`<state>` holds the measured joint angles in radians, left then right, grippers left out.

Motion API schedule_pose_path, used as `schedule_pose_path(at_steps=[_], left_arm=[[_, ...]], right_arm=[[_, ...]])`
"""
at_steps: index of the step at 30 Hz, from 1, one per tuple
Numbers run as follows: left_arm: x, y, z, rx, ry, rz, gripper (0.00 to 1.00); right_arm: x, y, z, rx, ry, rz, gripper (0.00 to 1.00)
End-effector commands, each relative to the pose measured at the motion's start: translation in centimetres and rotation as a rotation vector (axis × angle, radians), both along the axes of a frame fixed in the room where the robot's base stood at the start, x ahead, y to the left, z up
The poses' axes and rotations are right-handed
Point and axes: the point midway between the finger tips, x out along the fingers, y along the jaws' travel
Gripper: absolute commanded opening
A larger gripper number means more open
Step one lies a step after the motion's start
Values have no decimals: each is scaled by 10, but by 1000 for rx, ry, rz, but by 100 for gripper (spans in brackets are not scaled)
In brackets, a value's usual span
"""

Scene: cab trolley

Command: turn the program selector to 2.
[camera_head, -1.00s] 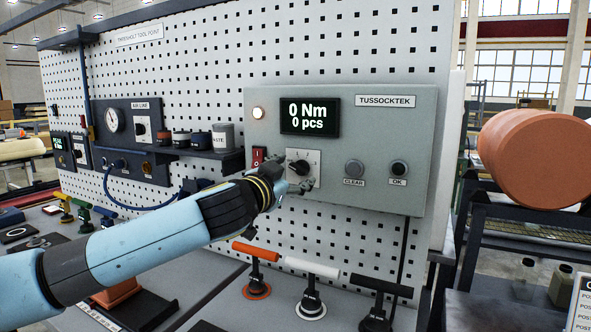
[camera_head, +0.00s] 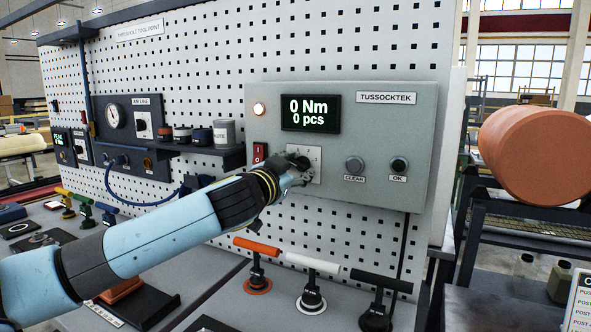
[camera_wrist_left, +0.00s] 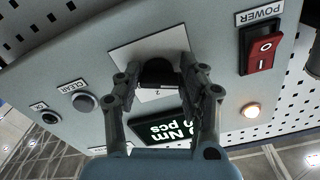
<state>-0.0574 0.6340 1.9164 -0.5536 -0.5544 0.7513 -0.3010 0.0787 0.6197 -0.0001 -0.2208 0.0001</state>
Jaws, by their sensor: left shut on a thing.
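The program selector is a dark knob (camera_head: 303,163) on a pale square plate (camera_head: 313,155), on the front of the grey TUSSOCKTEK control box (camera_head: 391,128). In the left wrist view the knob (camera_wrist_left: 158,72) sits between the fingers of my left gripper (camera_wrist_left: 160,88). In the head view my left gripper (camera_head: 297,172) reaches the knob from the lower left and is shut on it. A figure 2 shows on the plate just below the knob in the wrist view. The knob's pointer is hidden. My right gripper is not in view.
A red power switch (camera_head: 259,153) is close left of the selector. CLEAR (camera_head: 354,164) and OK (camera_head: 398,166) buttons are to its right. The lit display (camera_head: 310,113) above reads 0 Nm, 0 pcs. Several T-handled tools (camera_head: 312,282) stand below.

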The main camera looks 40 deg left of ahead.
Motion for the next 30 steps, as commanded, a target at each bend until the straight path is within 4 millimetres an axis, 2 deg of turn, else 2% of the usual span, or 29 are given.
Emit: schedule_pose_path(at_steps=[11,30], left_arm=[[0,1,1,122,40,0,8],[-1,2,4,680,219,0,8]], right_arm=[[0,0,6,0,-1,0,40],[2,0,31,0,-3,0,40]])
